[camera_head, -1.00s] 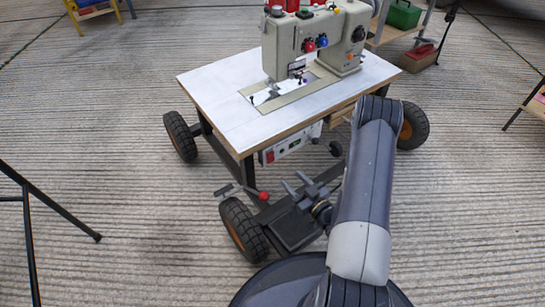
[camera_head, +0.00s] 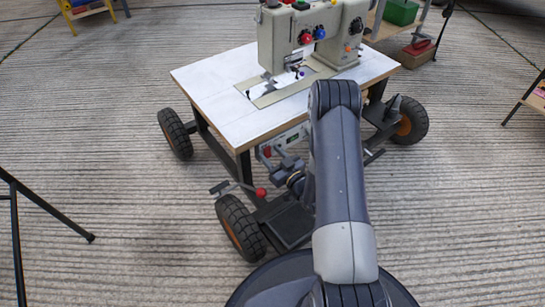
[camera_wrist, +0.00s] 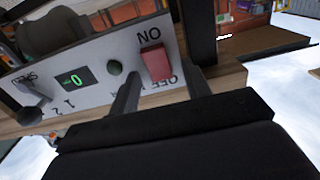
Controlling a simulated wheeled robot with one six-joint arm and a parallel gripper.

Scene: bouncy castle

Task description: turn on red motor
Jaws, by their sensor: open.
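A red rocker switch (camera_wrist: 156,63) marked ON and OFF is on a white control panel (camera_wrist: 95,75) under the sewing table. The wrist view shows this panel upside down, with the switch's ON label at the top of the picture. My gripper (camera_wrist: 163,74) is open and empty; its fingers appear on either side of the switch, and I cannot tell whether either touches it. In the head view my gripper (camera_head: 272,153) is in front of the panel and partly covers it.
The white sewing table (camera_head: 225,95) carries a sewing machine (camera_head: 300,35) just above my gripper. A lever with a red knob (camera_head: 261,192) and a wheel (camera_head: 240,228) stand below it. A speed lever (camera_wrist: 32,90) is at the panel's other end. Open floor lies left.

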